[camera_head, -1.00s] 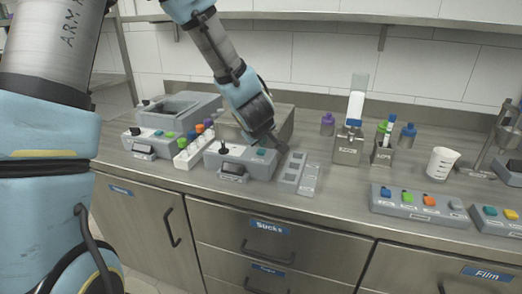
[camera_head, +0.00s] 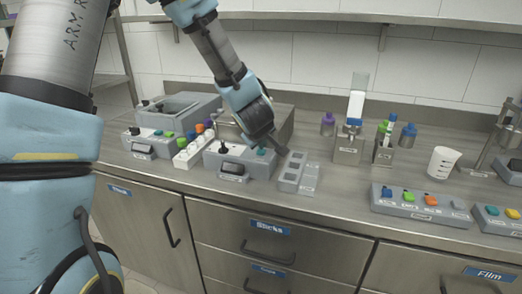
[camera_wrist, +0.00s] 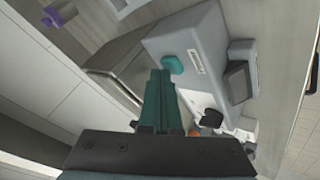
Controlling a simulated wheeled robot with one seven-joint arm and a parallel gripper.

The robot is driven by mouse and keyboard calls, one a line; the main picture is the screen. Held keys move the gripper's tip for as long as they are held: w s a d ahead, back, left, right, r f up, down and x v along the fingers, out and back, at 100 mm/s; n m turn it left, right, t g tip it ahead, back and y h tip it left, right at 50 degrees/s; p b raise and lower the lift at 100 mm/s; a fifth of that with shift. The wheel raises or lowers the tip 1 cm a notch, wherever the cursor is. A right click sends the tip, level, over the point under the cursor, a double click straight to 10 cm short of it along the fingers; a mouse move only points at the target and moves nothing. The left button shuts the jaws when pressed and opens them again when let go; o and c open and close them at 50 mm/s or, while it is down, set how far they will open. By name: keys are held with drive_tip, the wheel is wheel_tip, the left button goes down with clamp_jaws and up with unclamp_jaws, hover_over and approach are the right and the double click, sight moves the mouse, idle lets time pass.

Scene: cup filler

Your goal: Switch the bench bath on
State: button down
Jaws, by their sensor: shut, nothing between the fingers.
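Two grey bench units with front panels stand at the left; their labels are too small to tell which is the bench bath. The far-left unit (camera_head: 150,145) has an open basin (camera_head: 178,108), a black knob and coloured buttons. The nearer unit (camera_head: 212,157) has a black knob (camera_head: 223,147), a dark display (camera_head: 233,169) and a teal button (camera_head: 262,152). My gripper (camera_head: 283,151) is shut and empty, just right of that button. In the wrist view the shut fingertips (camera_wrist: 160,74) point close beside the teal button (camera_wrist: 172,64); contact cannot be told.
Dispensers (camera_head: 348,147), bottles, a white beaker (camera_head: 441,162) and a button box (camera_head: 405,203) stand further right. The counter's middle is mostly clear.

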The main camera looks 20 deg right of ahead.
sight(261, 152)
drive_tip(key=shift+f, duration=0.1)
drive_tip(key=shift+r+p, duration=0.6)
drive_tip(key=shift+r, duration=0.05)
wheel_tip(261, 152, up, 6)
drive_tip(key=p, duration=0.5)
drive_tip(key=shift+a, duration=0.1)
idle(0.5)
drive_tip(key=a+r+m+g+y, duration=0.1)
drive_tip(key=a+m+g, duration=0.15)
drive_tip(key=a, duration=1.35)
drive_tip(key=s+a+g+y, duration=0.1)
drive_tip(key=s+a, duration=0.4)
drive_tip(key=a, duration=0.5)
drive_tip(key=s+a+m+g+y, duration=0.1)
drive_tip(key=s+a, duration=0.3)
drive_tip(key=a, duration=0.6)
drive_tip(key=shift+s+r+g+y, duration=0.25)
drive_tip(key=shift+s+g+y, duration=0.15)
drive_tip(key=shift+g+y, duration=0.45)
